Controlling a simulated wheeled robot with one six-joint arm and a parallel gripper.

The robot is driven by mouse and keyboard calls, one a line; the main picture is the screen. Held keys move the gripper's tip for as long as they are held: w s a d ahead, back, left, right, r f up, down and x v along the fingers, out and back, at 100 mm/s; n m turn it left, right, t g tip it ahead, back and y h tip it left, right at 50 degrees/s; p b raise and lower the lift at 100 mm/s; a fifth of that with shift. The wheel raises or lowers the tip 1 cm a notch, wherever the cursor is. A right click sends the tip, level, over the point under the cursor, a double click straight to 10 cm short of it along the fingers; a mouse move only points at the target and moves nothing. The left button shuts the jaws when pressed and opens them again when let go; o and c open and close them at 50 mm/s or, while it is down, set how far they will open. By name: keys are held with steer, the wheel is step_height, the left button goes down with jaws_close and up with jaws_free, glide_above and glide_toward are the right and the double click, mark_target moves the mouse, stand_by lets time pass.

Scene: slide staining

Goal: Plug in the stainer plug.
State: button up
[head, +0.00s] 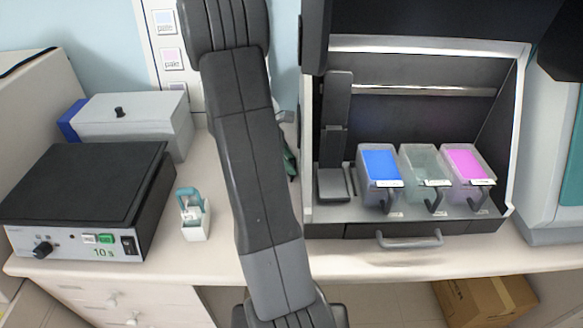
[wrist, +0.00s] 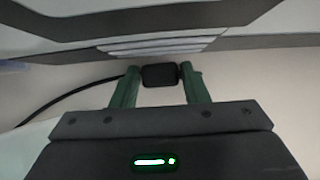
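A black plug (wrist: 160,75) shows in the wrist view with a dark cable (wrist: 62,102) curving off to the left. The green fingers of my gripper (wrist: 160,80) stand on both sides of it, their tips touching its sides. My gripper looks shut on the plug. In the head view my arm hides most of the gripper; only a bit of green (head: 290,162) shows beside the stainer. The stainer (head: 340,229) holds blue, clear and pink baths. No socket can be made out in either view.
A black-topped heater box (head: 85,185) and a grey box (head: 135,125) stand at the left. A small white holder with a teal handle (head: 193,213) stands near my arm. Wall labels (head: 170,40) hang behind. A carton (head: 485,300) lies below the counter.

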steer(key=c, duration=0.5)
steer(key=shift+c, duration=0.3)
steer(key=shift+a+r, duration=0.2)
steer(key=shift+r, duration=0.15)
step_height(320, 180, up, 6)
steer(key=r, duration=0.1)
steer(key=a+b, duration=0.2)
steer(key=a, duration=1.7)
steer(key=shift+a+f+b, duration=0.35)
